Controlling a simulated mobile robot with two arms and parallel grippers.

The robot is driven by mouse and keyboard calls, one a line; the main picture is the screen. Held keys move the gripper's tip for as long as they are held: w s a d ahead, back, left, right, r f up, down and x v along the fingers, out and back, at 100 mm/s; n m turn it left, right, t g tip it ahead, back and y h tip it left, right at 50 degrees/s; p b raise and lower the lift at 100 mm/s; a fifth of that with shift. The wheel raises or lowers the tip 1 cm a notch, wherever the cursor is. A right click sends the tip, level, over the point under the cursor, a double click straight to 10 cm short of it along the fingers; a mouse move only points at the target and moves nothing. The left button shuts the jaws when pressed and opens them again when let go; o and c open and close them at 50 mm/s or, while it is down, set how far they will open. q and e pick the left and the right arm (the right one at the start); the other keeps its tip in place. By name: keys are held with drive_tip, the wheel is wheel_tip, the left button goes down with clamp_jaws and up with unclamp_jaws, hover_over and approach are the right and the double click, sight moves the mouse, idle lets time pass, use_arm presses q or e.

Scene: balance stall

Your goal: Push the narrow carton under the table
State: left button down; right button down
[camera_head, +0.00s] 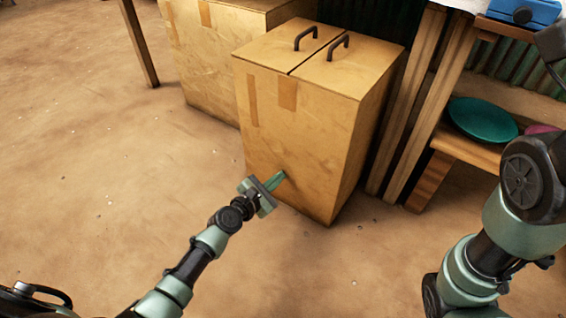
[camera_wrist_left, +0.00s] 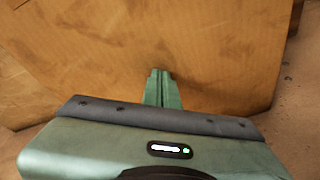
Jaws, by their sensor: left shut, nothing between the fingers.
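The narrow carton (camera_head: 306,110) stands upright on the dirt floor in the head view. It is tan, with two dark handles on its top and tape strips on its front. My left gripper (camera_head: 279,177) is shut and empty, with its fingertips at the lower front face of the carton. In the left wrist view the shut fingers (camera_wrist_left: 159,74) point at the carton's face (camera_wrist_left: 150,40), which fills most of the picture. They look to be touching it or very close. My right gripper is out of the picture; only my right arm shows. I cannot clearly make out the table.
A wider carton (camera_head: 196,62) stands behind and to the left. Wooden posts (camera_head: 420,110) and a low shelf (camera_head: 470,150) with a green plate (camera_head: 482,119) are on the right. The floor (camera_head: 90,170) at left is open. A wooden leg (camera_head: 139,42) stands at the back left.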

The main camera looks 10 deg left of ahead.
use_arm(q)
drive_tip(key=shift+w+d+b, duration=0.2)
drive_tip(key=shift+w+d, duration=0.2)
drive_tip(key=shift+w, duration=0.65)
drive_tip(key=shift+w+d+b, duration=0.25)
drive_tip(key=shift+w+d, duration=0.15)
drive_tip(key=shift+w, duration=0.65)
drive_tip(key=shift+w+d+b, duration=0.2)
drive_tip(key=shift+w+d, duration=0.2)
drive_tip(key=shift+w, duration=0.65)
drive_tip(key=w, duration=0.2)
drive_tip(key=w+d+b, duration=0.2)
drive_tip(key=w, duration=0.1)
drive_tip(key=shift+w, duration=0.3)
